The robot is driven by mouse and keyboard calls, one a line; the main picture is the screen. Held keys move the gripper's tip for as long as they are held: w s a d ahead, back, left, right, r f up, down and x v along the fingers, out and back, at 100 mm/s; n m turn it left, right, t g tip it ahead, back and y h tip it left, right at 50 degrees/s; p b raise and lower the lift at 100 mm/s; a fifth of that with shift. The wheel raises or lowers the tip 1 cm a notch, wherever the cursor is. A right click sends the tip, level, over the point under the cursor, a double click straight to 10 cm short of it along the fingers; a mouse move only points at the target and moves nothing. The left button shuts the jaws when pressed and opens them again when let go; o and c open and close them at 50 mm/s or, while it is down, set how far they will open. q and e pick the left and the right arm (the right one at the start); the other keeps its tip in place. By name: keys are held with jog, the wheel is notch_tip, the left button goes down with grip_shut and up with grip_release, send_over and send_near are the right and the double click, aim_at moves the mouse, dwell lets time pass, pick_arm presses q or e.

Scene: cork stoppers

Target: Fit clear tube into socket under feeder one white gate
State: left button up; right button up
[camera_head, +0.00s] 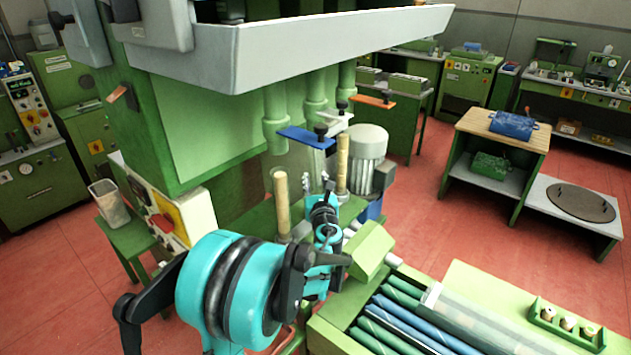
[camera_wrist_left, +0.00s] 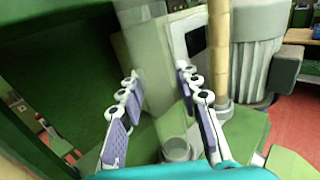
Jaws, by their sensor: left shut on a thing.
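The white gate (camera_head: 337,124) sits under a green feeder pipe (camera_head: 315,95), between a blue gate (camera_head: 305,137) and an orange gate (camera_head: 373,101). My left gripper (camera_head: 322,195) reaches in below the gates. It is shut on the clear tube (camera_head: 318,165), which stands about upright below the gates and is hard to make out. In the left wrist view the tube (camera_wrist_left: 150,62) is a pale, see-through column between the fingers (camera_wrist_left: 160,95). A round green socket (camera_wrist_left: 177,146) shows low between the fingers; I cannot tell whether the tube touches it. My right gripper is not in view.
Two tan cork-filled columns (camera_head: 281,200) (camera_head: 343,162) stand on either side of the tube. A grey motor (camera_head: 367,148) is behind to the right. A green bench with blue and green rods (camera_head: 405,320) and a cork holder (camera_head: 566,325) lies at front right.

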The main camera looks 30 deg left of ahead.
pick_arm(q)
jog(key=shift+f, duration=0.15)
jog(key=o, duration=1.2)
jog(key=shift+o, duration=0.2)
jog(key=v, duration=1.2)
jog(key=shift+s+f, duration=0.1)
